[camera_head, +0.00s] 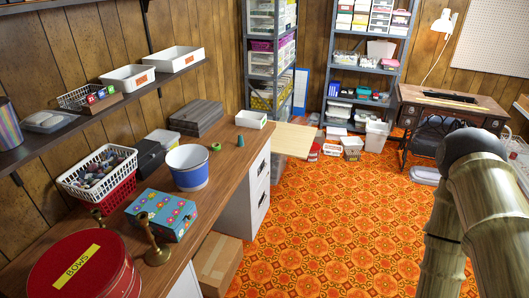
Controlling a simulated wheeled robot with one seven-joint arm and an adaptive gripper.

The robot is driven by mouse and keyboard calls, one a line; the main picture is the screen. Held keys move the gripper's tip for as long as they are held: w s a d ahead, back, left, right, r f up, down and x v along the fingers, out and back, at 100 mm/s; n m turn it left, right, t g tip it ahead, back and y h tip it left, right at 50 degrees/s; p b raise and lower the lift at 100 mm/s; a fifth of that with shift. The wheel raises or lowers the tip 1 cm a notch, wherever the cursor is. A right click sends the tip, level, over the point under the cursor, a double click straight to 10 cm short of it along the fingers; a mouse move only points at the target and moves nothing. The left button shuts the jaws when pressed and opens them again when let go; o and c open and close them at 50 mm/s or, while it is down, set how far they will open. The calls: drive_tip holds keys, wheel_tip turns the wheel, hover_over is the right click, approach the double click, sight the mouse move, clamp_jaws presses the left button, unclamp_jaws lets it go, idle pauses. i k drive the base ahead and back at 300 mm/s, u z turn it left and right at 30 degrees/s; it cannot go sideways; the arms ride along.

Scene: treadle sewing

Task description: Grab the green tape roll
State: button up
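A small green roll (215,147) lies on the wooden desk (222,170), just behind the blue and white bucket. It looks like the green tape roll, though it is small in the picture. A dark green cone-shaped item (240,141) stands a little to its right, near the desk's right edge. My arm shows at the right side, over the floor and well apart from the desk. My gripper is not in view.
Near the roll are a blue and white bucket (188,172), a grey case (197,116) and a white tray (251,119). A blue flowered box (160,214), candlesticks (153,243) and a red tin (82,275) stand nearer. The orange patterned floor (335,215) is largely clear.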

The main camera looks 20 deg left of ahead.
sight(216, 147)
drive_tip(key=z, duration=0.15)
drive_tip(key=i, duration=1.75)
drive_tip(key=u, duration=0.9)
